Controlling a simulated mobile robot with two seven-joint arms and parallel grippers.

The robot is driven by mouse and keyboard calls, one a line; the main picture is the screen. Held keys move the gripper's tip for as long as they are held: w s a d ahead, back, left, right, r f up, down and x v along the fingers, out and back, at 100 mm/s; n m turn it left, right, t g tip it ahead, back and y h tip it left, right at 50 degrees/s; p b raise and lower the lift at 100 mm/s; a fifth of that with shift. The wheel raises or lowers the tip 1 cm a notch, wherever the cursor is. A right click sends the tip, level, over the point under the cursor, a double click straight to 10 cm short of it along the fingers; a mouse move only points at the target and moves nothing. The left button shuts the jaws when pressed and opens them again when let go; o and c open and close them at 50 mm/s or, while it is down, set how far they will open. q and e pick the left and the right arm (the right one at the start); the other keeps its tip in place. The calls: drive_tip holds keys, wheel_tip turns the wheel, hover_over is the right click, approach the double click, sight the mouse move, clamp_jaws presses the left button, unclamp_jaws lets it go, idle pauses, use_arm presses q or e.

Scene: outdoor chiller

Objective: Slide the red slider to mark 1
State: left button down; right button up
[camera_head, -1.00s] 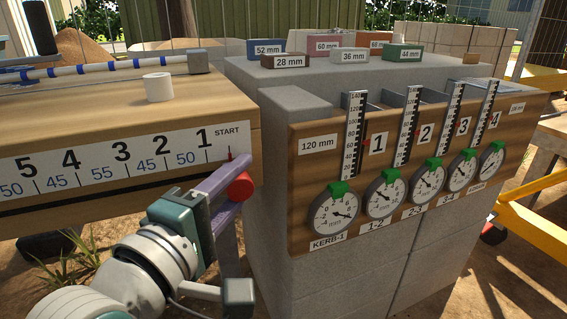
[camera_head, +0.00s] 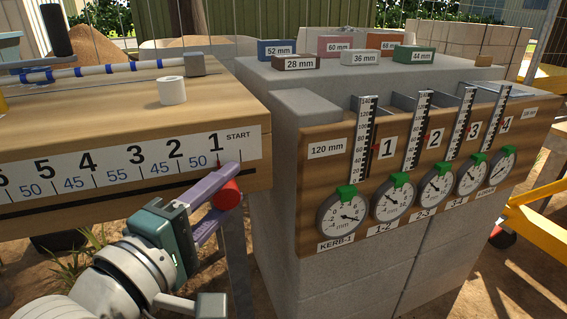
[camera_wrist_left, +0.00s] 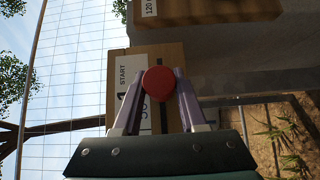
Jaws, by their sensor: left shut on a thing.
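The red slider shows as a round red knob (camera_head: 228,196) at the right end of the wooden bench front. It is just below the numbered scale (camera_head: 120,172), near the printed 1 and the START label. My left gripper (camera_head: 226,188) is shut on the knob. In the left wrist view the knob (camera_wrist_left: 159,83) sits between the two purple fingertips, with the START label behind it. The slider's pointer against the mark 1 line is too small to read surely. My right gripper is not in view.
A concrete block (camera_head: 272,165) with a gauge board (camera_head: 325,185) stands close to the right of the bench. Labelled blocks lie on top of it. A white roll (camera_head: 172,91) and a striped rod (camera_head: 120,67) are on the bench top.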

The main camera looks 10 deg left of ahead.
use_arm(q)
drive_tip(key=shift+c, duration=2.2)
unclamp_jaws()
drive_tip(key=shift+s+a, duration=0.15)
drive_tip(key=shift+s, duration=0.4)
drive_tip(key=s+a+p, duration=0.1)
drive_tip(key=s+p, duration=0.1)
drive_tip(key=s, duration=0.6)
drive_tip(key=shift+s+a+p, duration=0.35)
